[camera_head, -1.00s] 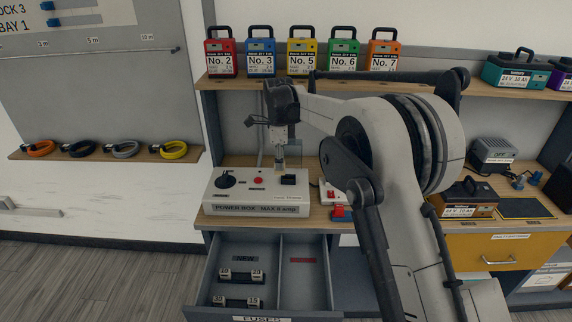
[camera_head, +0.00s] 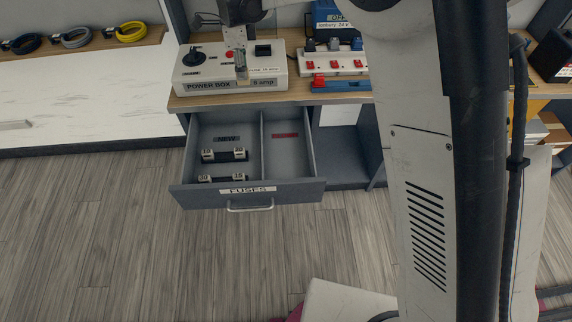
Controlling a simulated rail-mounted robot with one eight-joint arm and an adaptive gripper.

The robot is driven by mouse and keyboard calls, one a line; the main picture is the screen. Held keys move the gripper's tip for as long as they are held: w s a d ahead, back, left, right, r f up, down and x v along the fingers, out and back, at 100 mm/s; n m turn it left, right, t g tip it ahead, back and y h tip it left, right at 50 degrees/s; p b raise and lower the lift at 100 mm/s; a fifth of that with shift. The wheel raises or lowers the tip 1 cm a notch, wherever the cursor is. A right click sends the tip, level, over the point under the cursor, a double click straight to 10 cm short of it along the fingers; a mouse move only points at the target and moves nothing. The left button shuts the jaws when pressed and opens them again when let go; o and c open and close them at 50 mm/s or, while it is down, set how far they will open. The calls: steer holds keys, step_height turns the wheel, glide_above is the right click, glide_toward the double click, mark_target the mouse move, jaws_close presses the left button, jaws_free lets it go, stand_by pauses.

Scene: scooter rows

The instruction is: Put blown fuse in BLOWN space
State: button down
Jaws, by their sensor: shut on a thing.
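My gripper (camera_head: 240,66) hangs over the front part of the power box (camera_head: 208,86) at the upper left. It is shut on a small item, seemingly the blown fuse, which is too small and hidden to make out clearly. The open fuses drawer (camera_head: 292,192) is below and in front of the box. Its left compartment has a NEW label (camera_head: 226,138) and holds several fuses (camera_head: 224,155). Its right compartment (camera_head: 290,160) is empty, with a red label (camera_head: 285,135) too small to read.
A power strip with red switches (camera_head: 333,64) and a blue-and-red item (camera_head: 338,85) stand right of the box. Coiled cables (camera_head: 76,37) lie on the left shelf. My arm covers the right side. The floor before the drawer is clear.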

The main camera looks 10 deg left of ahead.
steer(key=s+d+f+b, duration=0.4)
steer(key=s+d+f, duration=0.1)
steer(key=s+f, duration=0.35)
steer(key=s+d+f+b, duration=0.4)
steer(key=s+f, duration=0.3)
steer(key=s, duration=0.2)
steer(key=w+d+f, duration=0.2)
steer(key=w, duration=0.1)
steer(key=w+d+f+b, duration=0.1)
steer(key=w+f, duration=0.1)
steer(key=w, duration=0.1)
steer(key=w+d+f, duration=0.2)
steer(key=w+f, duration=0.1)
steer(key=w, duration=0.1)
steer(key=shift+d+b, duration=0.3)
steer(key=shift+f+b, duration=0.45)
steer(key=shift+f, duration=1.6)
steer(key=shift+f, duration=0.15)
steer(key=c, duration=2)
jaws_free()
steer(key=o, duration=0.4)
